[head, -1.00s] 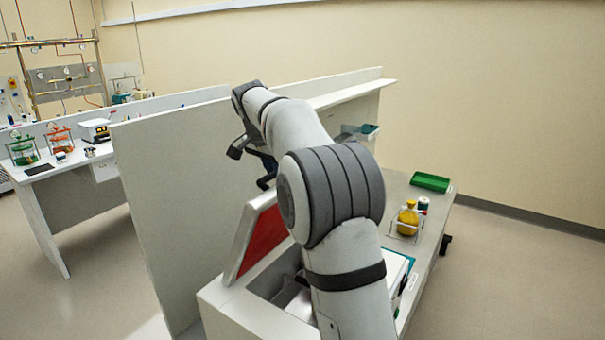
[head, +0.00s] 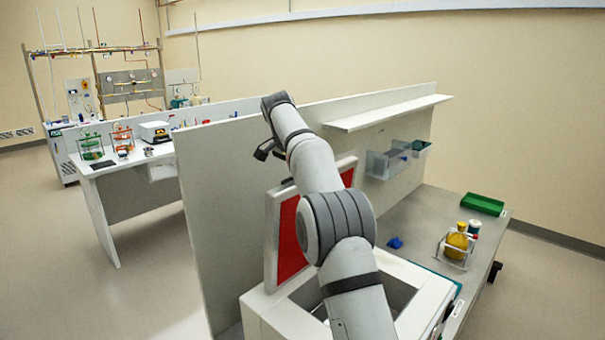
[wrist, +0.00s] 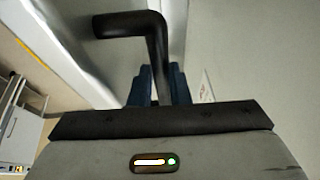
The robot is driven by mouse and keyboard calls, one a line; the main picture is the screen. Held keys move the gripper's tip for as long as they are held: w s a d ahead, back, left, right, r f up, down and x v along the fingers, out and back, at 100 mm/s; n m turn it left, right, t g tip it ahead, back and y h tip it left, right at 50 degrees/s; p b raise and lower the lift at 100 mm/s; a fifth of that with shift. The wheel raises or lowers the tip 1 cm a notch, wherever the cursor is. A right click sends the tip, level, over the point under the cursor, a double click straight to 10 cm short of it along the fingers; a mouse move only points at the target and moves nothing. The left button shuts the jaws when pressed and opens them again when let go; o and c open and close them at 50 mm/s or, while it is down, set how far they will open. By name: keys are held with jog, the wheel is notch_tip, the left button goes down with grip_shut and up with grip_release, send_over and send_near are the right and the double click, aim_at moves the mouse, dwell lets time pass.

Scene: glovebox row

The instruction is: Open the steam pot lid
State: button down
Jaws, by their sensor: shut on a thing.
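The steam pot is a white box (head: 268,318) on the near end of the bench. Its lid (head: 288,238), white-rimmed with a red inner face, stands raised and nearly upright at the box's left side, partly hidden by my arm. The box's grey interior (head: 398,294) shows open beside my arm. In the wrist view, the blue fingers of my gripper (wrist: 160,82) are shut on a black bent handle (wrist: 125,24). In the head view my arm reaches over the box to the lid's far side, and the fingertips are mostly hidden.
A tall grey partition (head: 215,210) runs close behind the lid, with a white shelf (head: 390,113) and clear bins (head: 385,165). A blue piece (head: 395,243), a rack with a yellow flask (head: 457,240) and a green tray (head: 483,204) are on the bench. Floor is free at left.

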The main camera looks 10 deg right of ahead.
jog(key=shift+f, duration=0.5)
jog(key=c, duration=1.8)
grip_release()
jog(key=o, duration=0.3)
jog(key=shift+w+f, duration=0.1)
jog(key=shift+w, duration=0.3)
jog(key=shift+o, duration=0.7)
jog(key=shift+s, duration=0.1)
jog(key=shift+s+r, duration=0.2)
jog(key=shift+r, duration=0.15)
jog(key=shift+w+a+r, duration=0.1)
jog(key=shift+r, duration=0.15)
jog(key=v, duration=0.6)
jog(key=shift+a+r, duration=0.1)
jog(key=shift+r, duration=0.15)
jog(key=shift+s+r, duration=0.3)
jog(key=shift+s, duration=0.05)
